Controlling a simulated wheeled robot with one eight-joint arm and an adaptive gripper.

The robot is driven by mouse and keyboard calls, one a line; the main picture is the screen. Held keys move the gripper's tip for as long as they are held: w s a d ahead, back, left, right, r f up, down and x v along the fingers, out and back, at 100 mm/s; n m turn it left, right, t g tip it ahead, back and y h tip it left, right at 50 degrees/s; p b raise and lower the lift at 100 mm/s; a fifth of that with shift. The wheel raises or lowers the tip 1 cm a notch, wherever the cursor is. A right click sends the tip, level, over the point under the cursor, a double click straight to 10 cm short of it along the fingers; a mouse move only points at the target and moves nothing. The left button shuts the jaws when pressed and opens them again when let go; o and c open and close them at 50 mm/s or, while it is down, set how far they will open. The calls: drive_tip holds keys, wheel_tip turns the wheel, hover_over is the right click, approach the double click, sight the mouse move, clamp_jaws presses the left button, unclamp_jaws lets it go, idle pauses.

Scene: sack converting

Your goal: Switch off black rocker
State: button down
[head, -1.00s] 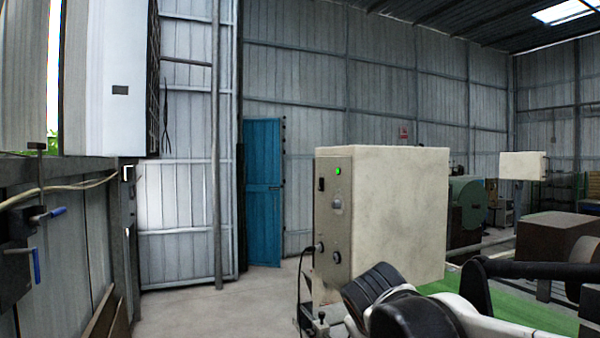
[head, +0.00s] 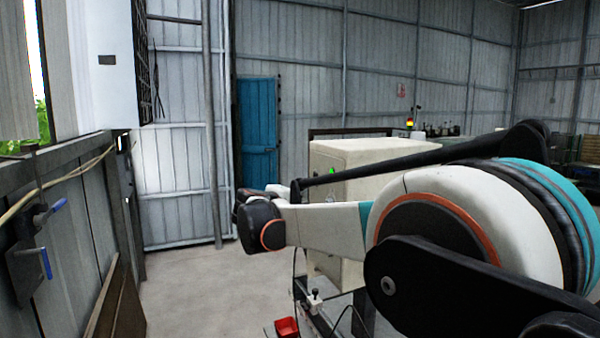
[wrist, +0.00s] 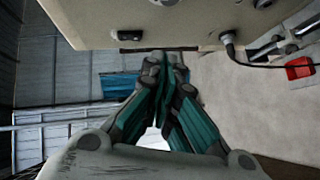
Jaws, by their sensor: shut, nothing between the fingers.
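The cream control box (head: 365,153) stands right of centre in the head view, largely covered by my arm. Its green lamp (head: 332,171) is lit. In the wrist view the box's panel (wrist: 190,27) fills the top. The black rocker (wrist: 130,35) sits near the panel's lower edge there. In the head view the rocker is hidden behind my arm. My gripper (wrist: 163,56) is shut and empty, its fingertips close to the panel edge, just right of and below the rocker in the wrist picture. I cannot tell whether they touch the box.
A plug (wrist: 228,38) with a black cable is fitted in the panel, right of the fingertips in the wrist view. A red tray (head: 287,327) lies below the box. Clear floor (head: 195,290) lies left of it. A blue door (head: 257,125) stands behind.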

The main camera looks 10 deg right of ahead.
drive_tip(key=shift+n+t+h, duration=0.4)
drive_tip(key=shift+n+t, duration=0.3)
drive_tip(key=w+a+r+p, duration=0.1)
drive_tip(key=w+a, duration=0.1)
drive_tip(key=w+a+r, duration=0.1)
drive_tip(key=shift+w+a+r+p, duration=0.35)
drive_tip(key=shift+a+r, duration=0.05)
drive_tip(key=shift+d, duration=0.1)
drive_tip(key=s+d+p+x, duration=0.1)
drive_tip(key=p+x, duration=0.3)
drive_tip(key=x, duration=0.8)
drive_tip(key=shift+w+d+f, duration=0.15)
drive_tip(key=shift+d+f, duration=0.05)
drive_tip(key=shift+d, duration=0.65)
drive_tip(key=shift+d, duration=0.1)
